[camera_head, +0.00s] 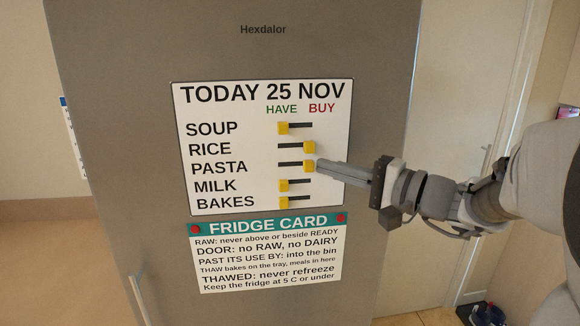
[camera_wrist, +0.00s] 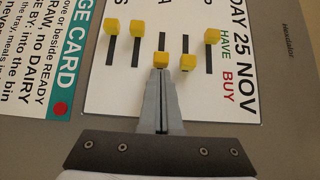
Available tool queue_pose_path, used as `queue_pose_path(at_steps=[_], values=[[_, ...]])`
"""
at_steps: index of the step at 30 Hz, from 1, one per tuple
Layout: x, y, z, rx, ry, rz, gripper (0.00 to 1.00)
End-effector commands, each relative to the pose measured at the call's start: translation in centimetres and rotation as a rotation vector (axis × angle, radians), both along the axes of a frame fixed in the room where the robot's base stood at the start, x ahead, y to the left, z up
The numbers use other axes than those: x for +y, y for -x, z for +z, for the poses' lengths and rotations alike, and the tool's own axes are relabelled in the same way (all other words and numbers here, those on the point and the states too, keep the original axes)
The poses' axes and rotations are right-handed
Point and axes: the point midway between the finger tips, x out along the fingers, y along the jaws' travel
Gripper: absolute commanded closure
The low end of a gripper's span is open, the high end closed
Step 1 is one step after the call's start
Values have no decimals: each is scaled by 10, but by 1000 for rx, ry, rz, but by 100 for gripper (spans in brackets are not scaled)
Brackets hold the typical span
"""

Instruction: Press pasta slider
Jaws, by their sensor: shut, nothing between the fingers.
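The pasta slider's yellow knob (camera_head: 309,166) is at the right end of its dark slot, on the BUY side, on the white list board (camera_head: 240,98). In the wrist view the pasta knob (camera_wrist: 160,61) is straight ahead of the fingertips. My gripper (camera_head: 321,164) is shut and empty, reaching in from the right with its tips at the knob's right side. The wrist view shows the closed fingers (camera_wrist: 160,78) just at the knob. I cannot tell whether they touch it.
The rice knob (camera_head: 309,147) is also at the right, just above. The soup knob (camera_head: 283,128), milk knob (camera_head: 284,185) and bakes knob (camera_head: 284,202) are at the left. A fridge card (camera_head: 266,255) is below on the grey door (camera_head: 120,130). A door handle (camera_head: 138,300) is lower left.

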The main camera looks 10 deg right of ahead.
Motion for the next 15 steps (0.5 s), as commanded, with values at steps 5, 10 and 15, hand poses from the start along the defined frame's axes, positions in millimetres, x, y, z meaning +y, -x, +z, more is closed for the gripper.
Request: queue_pose_path(at_steps=[5,10,15], values=[[13,0,-4,-5,2,4,100],[35,1,-5,-5,2,5,100],[48,0,-2,-3,1,2,100]])
